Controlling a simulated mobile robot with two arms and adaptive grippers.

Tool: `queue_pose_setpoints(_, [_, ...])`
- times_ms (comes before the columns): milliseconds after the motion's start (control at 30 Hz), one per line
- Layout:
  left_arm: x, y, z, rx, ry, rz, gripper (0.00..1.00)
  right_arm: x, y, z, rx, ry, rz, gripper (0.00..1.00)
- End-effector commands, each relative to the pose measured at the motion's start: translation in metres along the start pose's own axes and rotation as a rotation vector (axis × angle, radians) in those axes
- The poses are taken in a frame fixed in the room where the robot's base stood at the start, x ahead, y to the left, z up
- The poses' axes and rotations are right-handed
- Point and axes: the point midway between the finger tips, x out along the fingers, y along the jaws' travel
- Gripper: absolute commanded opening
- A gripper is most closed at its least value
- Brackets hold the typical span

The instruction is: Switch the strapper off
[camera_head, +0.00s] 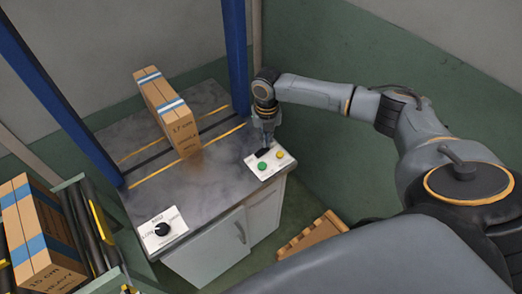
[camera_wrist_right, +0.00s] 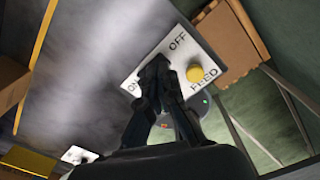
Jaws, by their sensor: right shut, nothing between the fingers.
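The strapper is a grey-topped cabinet (camera_head: 205,185) with blue posts. At its right corner is a white panel (camera_head: 282,164) with a green button (camera_head: 262,166) and a yellow button (camera_head: 280,154). In the right wrist view the panel (camera_wrist_right: 149,57) carries the words ON, OFF and FEED, with the yellow button (camera_wrist_right: 196,73) by FEED. My right gripper (camera_head: 263,150) is shut and empty, pointing down at the panel. In the wrist view its fingertips (camera_wrist_right: 157,67) cover the panel's middle and hide any OFF button; I cannot tell whether they touch. My left gripper is out of view.
A cardboard box with blue straps (camera_head: 165,108) stands on the strapper top. A white dial panel (camera_head: 162,230) is at the front left corner. Strapped boxes (camera_head: 38,240) lie on rollers at left. A brown crate (camera_head: 310,235) stands right of the cabinet.

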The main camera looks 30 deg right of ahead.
Motion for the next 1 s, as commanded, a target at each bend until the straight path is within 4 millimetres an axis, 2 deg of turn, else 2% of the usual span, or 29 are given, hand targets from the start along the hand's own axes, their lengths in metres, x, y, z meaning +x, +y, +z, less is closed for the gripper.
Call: queue_pose_setpoints(1000, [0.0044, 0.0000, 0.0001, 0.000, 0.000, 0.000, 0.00, 0.0085, 0.0002, 0.0001, 0.000, 0.000, 0.000, 0.00])
